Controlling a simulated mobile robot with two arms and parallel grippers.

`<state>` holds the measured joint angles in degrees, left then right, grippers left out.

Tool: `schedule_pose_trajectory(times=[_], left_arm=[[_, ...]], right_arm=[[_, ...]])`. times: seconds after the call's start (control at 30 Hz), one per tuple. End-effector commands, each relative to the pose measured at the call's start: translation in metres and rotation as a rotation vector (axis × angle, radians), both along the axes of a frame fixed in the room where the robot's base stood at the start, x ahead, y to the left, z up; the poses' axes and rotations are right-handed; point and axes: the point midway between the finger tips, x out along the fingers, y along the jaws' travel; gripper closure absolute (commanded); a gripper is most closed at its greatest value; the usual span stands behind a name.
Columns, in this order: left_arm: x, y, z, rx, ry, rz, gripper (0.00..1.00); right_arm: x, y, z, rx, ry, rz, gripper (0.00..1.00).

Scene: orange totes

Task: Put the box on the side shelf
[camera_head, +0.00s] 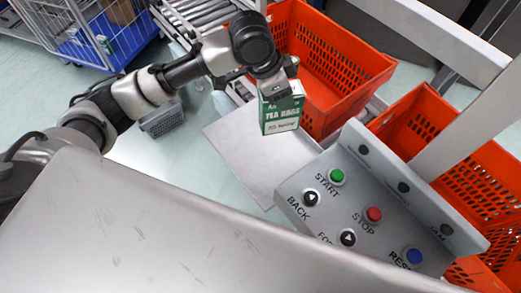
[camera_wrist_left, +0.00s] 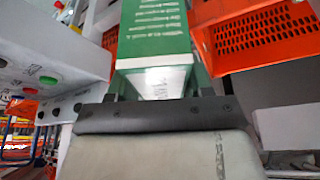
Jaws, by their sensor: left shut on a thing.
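A green and white tea bags box (camera_head: 282,112) hangs upright from my left gripper (camera_head: 277,88) in the head view. The left gripper is shut on the top of the box. The box is in the air, in front of the near wall of an orange tote and over a grey metal plate (camera_head: 250,150). In the left wrist view the box (camera_wrist_left: 153,35) fills the upper middle, between the fingers of my left gripper (camera_wrist_left: 155,88). I cannot tell which surface is the side shelf. My right gripper is not in view.
An orange tote (camera_head: 345,65) stands behind the box, and another orange tote (camera_head: 475,180) is at the right. A grey control panel (camera_head: 385,205) with coloured buttons is at the lower right. A roller conveyor (camera_head: 205,12) and a blue-based wire cart (camera_head: 85,45) are at the back.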

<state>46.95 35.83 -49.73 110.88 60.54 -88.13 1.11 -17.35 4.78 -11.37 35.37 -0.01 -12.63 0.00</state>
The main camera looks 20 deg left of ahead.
Motion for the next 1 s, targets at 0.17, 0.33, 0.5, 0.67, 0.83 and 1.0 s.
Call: schedule_pose_trajectory(times=[0.17, 0.33, 0.5, 0.67, 0.83, 1.0], left_arm=[[0.008, -0.038, -0.02, -0.007, -0.003, -0.45, 0.97], [0.011, -0.068, -0.03, -0.004, -0.005, -0.835, 0.97], [0.01, -0.087, -0.033, -0.003, -0.007, -1.073, 0.97], [0.007, -0.083, -0.038, -0.002, -0.005, -1.147, 0.97], [-0.006, -0.05, -0.058, -0.001, -0.001, -1.146, 0.97], [-0.021, -0.014, -0.081, -0.001, -0.002, -1.145, 0.97]], right_arm=[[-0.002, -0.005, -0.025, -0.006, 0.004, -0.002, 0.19], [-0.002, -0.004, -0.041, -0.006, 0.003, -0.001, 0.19], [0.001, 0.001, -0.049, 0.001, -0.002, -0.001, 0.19], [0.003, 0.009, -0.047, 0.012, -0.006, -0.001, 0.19], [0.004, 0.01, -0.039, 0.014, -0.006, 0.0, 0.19], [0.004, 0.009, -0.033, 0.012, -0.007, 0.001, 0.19]])
